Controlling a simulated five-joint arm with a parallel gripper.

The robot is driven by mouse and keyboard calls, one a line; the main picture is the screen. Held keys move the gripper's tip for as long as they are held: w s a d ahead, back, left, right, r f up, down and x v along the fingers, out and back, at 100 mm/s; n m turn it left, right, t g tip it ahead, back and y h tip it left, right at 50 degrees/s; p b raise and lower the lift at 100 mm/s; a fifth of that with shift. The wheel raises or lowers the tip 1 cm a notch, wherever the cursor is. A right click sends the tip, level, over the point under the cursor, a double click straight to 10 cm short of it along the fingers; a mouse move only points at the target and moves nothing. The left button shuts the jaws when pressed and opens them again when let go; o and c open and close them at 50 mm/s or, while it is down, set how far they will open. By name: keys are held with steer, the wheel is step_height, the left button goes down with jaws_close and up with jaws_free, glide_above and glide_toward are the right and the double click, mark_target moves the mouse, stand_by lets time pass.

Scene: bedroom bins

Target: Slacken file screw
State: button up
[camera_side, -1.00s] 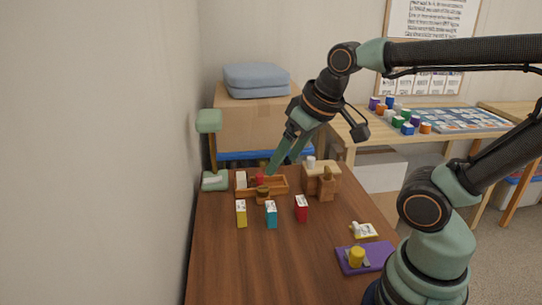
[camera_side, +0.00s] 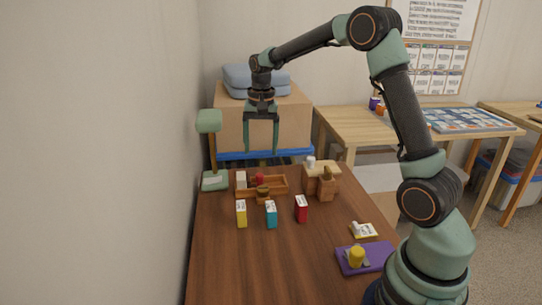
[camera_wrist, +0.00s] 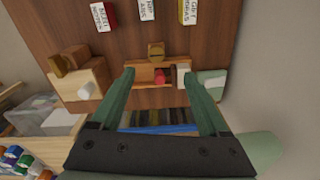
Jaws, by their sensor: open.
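My gripper (camera_side: 261,150) hangs upright, open and empty, above the back of the wooden tray (camera_side: 278,190). In the wrist view its fingertips (camera_wrist: 156,72) are spread on either side of the tray. The tray holds a red piece (camera_side: 260,178) and a white block (camera_side: 241,181). A brown wooden knob (camera_side: 263,192) sits at the tray's front side; it also shows in the wrist view (camera_wrist: 156,50). I cannot tell which piece is the file screw.
A wooden block (camera_side: 312,184) with a white knob (camera_side: 311,162) and a brown knob (camera_side: 327,174) stands right of the tray. A purple mat (camera_side: 378,260) bears a yellow cylinder (camera_side: 356,257). A green lamp (camera_side: 209,122) stands left. The table's front left is bare.

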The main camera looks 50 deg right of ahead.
mark_target(263, 189)
steer(key=shift+m, duration=0.5)
steer(key=f, duration=0.4)
steer(key=d+f, duration=0.1)
steer(key=f, duration=0.4)
steer(key=w+f, duration=0.1)
steer(key=f, duration=0.4)
steer(key=shift+d+f, duration=0.25)
steer(key=shift+d, duration=0.05)
jaws_close()
